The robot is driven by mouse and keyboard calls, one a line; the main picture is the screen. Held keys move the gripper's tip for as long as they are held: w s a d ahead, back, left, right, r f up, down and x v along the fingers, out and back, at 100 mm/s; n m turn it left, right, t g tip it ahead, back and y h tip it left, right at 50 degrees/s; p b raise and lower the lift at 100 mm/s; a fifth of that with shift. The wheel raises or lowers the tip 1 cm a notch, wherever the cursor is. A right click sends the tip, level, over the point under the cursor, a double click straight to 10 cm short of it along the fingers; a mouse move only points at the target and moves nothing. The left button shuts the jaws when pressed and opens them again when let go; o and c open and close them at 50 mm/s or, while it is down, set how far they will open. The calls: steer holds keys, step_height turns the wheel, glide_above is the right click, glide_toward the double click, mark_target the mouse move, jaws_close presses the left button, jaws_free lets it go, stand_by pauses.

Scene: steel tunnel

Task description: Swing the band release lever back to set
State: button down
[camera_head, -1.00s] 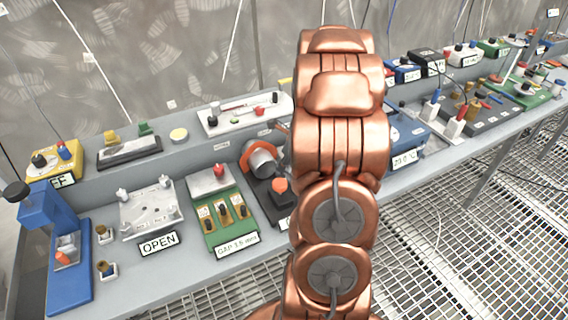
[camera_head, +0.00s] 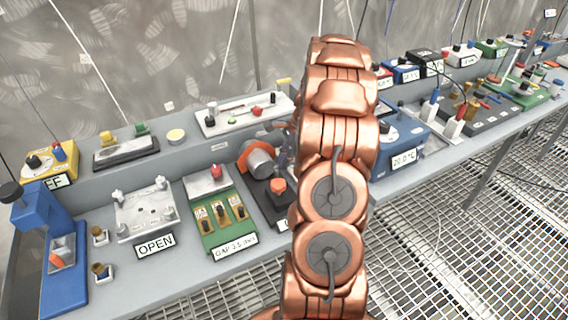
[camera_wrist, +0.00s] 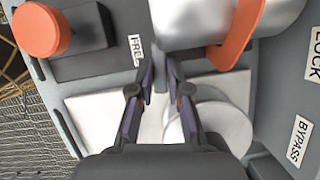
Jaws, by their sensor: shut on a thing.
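The clamp unit on the bench has a grey metal cylinder with an orange band (camera_head: 262,160) around it and an orange knob (camera_head: 278,186) in front. In the wrist view, the cylinder (camera_wrist: 190,22) and orange band (camera_wrist: 238,40) are at the top, with the orange knob (camera_wrist: 40,29) at upper left. My gripper (camera_wrist: 160,72) points at the unit, beside the FREE label (camera_wrist: 137,50). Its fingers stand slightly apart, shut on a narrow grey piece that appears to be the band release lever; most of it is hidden.
LOCK (camera_wrist: 315,55) and BYPASS (camera_wrist: 299,139) labels are at right in the wrist view. A green gap board (camera_head: 222,214) and a fixture plate (camera_head: 145,212) stand left of the unit; a blue instrument (camera_head: 402,138) stands right. Grating floor lies in front of the bench.

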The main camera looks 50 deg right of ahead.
steer(key=shift+w+f+n, duration=0.1)
steer(key=shift+n, duration=0.6)
steer(key=shift+g+b, duration=0.3)
steer(key=shift+b, duration=0.05)
steer(key=c, duration=1.1)
jaws_free()
steer(key=v, duration=1.2)
steer(key=shift+d, duration=0.2)
